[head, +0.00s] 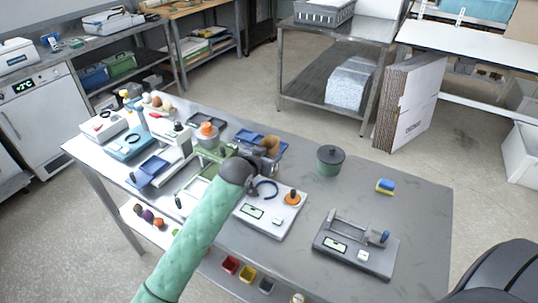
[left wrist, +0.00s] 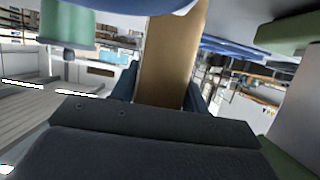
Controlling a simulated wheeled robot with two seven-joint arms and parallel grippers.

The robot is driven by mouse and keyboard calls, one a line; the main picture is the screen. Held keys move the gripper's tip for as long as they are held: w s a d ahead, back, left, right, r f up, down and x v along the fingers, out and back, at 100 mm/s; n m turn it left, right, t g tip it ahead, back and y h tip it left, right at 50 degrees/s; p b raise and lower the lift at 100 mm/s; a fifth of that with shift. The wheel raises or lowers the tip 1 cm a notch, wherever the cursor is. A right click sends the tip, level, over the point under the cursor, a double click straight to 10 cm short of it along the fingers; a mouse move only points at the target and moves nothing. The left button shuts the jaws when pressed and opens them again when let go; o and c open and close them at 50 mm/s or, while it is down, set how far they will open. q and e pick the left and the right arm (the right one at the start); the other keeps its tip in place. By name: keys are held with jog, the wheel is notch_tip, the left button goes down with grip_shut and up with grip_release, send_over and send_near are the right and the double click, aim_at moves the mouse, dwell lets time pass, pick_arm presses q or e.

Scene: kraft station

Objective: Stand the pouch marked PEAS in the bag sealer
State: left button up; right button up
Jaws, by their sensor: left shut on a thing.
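My left gripper (head: 266,155) is above the middle of the table, its arm reaching in from the lower left. It is shut on a brown kraft pouch (head: 271,142). In the left wrist view the pouch (left wrist: 173,55) is a tan strip between the fingers. No PEAS marking can be read on it. A grey device with a raised bar and blue knob (head: 355,246), seemingly the bag sealer, stands at the front right, apart from the gripper. A white device with an orange knob (head: 270,208) stands just in front of the gripper. My right gripper is not in view.
A blue tray (head: 246,136) lies behind the gripper, partly hidden. A dark green lidded pot (head: 330,160) and a blue-yellow sponge (head: 385,186) stand to the right. Several devices crowd the table's left. The right part of the grey table (head: 425,210) is mostly clear.

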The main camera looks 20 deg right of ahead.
pick_arm(q)
jog(key=shift+f, duration=0.1)
jog(key=o, duration=1.1)
